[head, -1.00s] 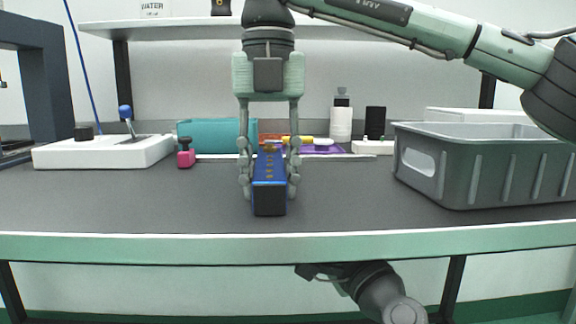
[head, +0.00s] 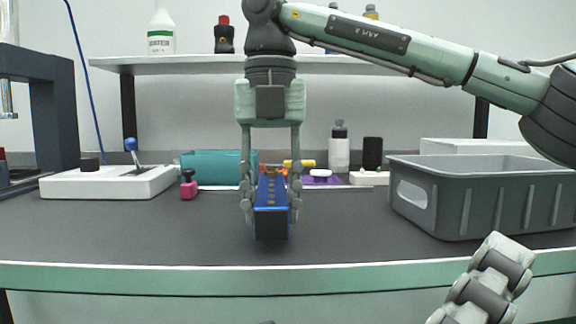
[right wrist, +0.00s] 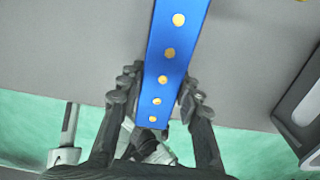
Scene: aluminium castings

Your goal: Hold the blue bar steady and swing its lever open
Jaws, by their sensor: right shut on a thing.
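The blue bar (head: 271,190) is long, with a row of brass-coloured dots along its top and a dark near end face. It points towards me over the grey table. My right gripper (head: 270,204) comes down from above and is shut on the bar, one finger on each side. The right wrist view shows the bar (right wrist: 165,60) between the fingers of this gripper (right wrist: 156,92). I cannot make out the bar's lever.
A grey crate (head: 470,208) stands on the right. A white box (head: 108,183) with a blue-knobbed stick is on the left, beside a pink item (head: 188,188). A teal box (head: 218,166) and small coloured items lie behind the bar. The tabletop in front of the bar is clear.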

